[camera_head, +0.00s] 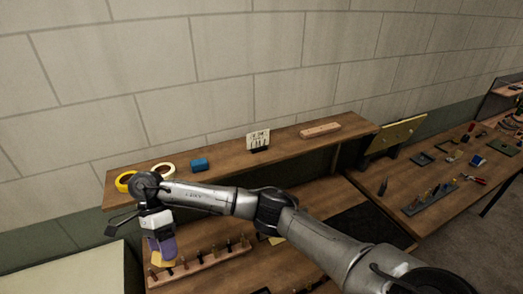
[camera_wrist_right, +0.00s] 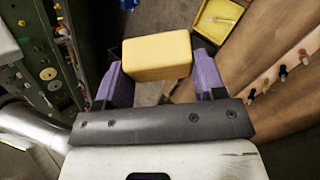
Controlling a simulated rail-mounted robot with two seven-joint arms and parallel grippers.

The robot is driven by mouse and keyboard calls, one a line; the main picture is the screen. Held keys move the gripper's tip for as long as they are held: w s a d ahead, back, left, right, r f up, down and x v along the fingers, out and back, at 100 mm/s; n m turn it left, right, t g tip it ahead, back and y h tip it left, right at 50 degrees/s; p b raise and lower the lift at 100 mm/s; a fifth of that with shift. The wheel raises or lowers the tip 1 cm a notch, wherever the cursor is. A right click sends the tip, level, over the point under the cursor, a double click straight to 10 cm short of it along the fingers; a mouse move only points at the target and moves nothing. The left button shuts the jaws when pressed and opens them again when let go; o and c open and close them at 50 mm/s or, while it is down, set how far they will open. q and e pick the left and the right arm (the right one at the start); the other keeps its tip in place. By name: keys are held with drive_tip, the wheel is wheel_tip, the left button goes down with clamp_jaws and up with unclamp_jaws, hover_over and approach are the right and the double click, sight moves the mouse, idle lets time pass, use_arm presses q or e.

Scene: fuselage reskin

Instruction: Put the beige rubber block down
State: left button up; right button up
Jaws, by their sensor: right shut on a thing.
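The beige rubber block (camera_wrist_right: 157,56), yellowish in this light, sits between the two purple fingers of my right gripper (camera_wrist_right: 160,82) in the right wrist view. The right gripper is shut on it. In the head view the right gripper (camera_head: 162,248) hangs at the lower left, fingers downward, with the block (camera_head: 163,260) at their tips. There it appears in front of the left end of the wooden bench; I cannot tell its height above any surface. My left gripper is not in view.
A wooden shelf (camera_head: 235,153) carries a yellow tape roll (camera_head: 122,183), a cream tape roll, a blue block (camera_head: 200,165), a card and a long pinkish block (camera_head: 320,131). A rack (camera_head: 208,262) with several upright tools lies along the bench. A yellow tray (camera_wrist_right: 215,22) shows below.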

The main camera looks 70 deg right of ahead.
drive_tip(key=s+d+r+n+t+h+b, duration=0.1)
drive_tip(key=s+d+r+n+t+h, duration=0.2)
drive_tip(key=d, duration=0.8)
drive_tip(key=s+d+r+n+t+h+b, duration=0.15)
drive_tip(key=d+r+n+t+h, duration=0.35)
drive_tip(key=d, duration=0.6)
drive_tip(key=s+d+r+n+t+b, duration=0.15)
drive_tip(key=d+n, duration=0.35)
drive_tip(key=d, duration=0.6)
drive_tip(key=w+d+f+p, duration=0.1)
drive_tip(key=w+d, duration=0.1)
drive_tip(key=w+d+f+p, duration=0.1)
drive_tip(key=w+d+f, duration=0.1)
drive_tip(key=w, duration=0.1)
drive_tip(key=w+d+f+p, duration=0.1)
drive_tip(key=w+d+f, duration=0.1)
drive_tip(key=w, duration=0.1)
drive_tip(key=shift+w+d+f, duration=0.25)
drive_tip(key=shift+w+f, duration=0.05)
drive_tip(key=shift+f, duration=0.1)
wheel_tip(320, 180, down, 3)
drive_tip(key=shift+r+p, duration=0.1)
drive_tip(key=shift+p, duration=0.75)
drive_tip(key=shift+f, duration=0.55)
drive_tip(key=o, duration=0.9)
drive_tip(key=shift+c, duration=0.2)
